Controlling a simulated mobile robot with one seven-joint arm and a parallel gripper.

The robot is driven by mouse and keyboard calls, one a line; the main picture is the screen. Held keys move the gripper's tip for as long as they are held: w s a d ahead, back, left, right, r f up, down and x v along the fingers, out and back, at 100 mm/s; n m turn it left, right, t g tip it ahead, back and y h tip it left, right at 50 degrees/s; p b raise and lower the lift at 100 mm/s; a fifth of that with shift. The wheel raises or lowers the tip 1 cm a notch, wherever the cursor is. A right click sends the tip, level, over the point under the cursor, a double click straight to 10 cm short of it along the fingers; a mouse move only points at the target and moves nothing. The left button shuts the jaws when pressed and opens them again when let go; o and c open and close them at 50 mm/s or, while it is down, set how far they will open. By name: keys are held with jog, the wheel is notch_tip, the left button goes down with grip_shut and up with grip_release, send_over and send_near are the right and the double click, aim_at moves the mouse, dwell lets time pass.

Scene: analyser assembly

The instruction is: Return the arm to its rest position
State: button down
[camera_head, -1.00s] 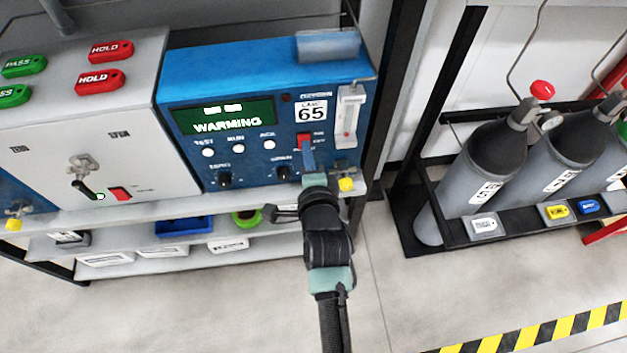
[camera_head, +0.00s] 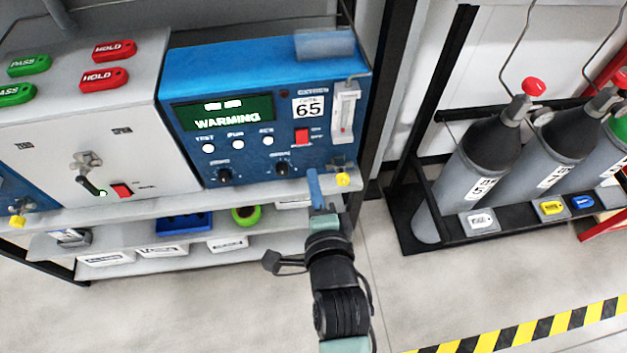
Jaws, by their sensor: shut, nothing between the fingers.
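My gripper (camera_head: 314,188) is shut and empty. It is in front of the lower right part of the blue analyser (camera_head: 240,78), below its red switch (camera_head: 302,136) and apart from it. My arm reaches up from the bottom of the picture. The analyser's green screen (camera_head: 226,114) reads WARMING, and a label beside it reads 65.
A grey panel (camera_head: 60,150) with red HOLD and green PASS tags stands left of the analyser. A lower shelf (camera_head: 130,262) holds bins and a green roll. Gas cylinders (camera_head: 470,165) stand in a black rack at right. The floor (camera_head: 440,300) in front is clear.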

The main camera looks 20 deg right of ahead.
dwell(0.4)
jog(key=w+a+r+n+t, duration=0.2)
jog(key=r+n, duration=0.1)
jog(key=r, duration=0.6)
jog(key=w+a+r+n+t+y, duration=0.1)
jog(key=w+a+r+n+t, duration=0.15)
jog(key=r, duration=0.65)
jog(key=w+a+r+n+t, duration=0.1)
jog(key=w+r+n+t, duration=0.2)
jog(key=r, duration=0.6)
jog(key=s+a+r+n+t+y, duration=0.1)
jog(key=s+a+r+n, duration=0.2)
jog(key=r, duration=0.6)
jog(key=s+a+r+n+t+y, duration=0.1)
jog(key=s+a+r+n+t, duration=0.1)
jog(key=r, duration=0.7)
jog(key=s+a+r+n+t+y, duration=0.1)
jog(key=s+a+r+n+t, duration=0.1)
jog(key=s+a+r+n, duration=0.2)
notch_tip(320, 180, up, 5)
jog(key=s+n, duration=0.2)
jog(key=n, duration=0.1)
jog(key=shift+s+n, duration=0.25)
jog(key=shift+n, duration=0.1)
jog(key=shift+f+t, duration=0.2)
jog(key=shift+t, duration=0.05)
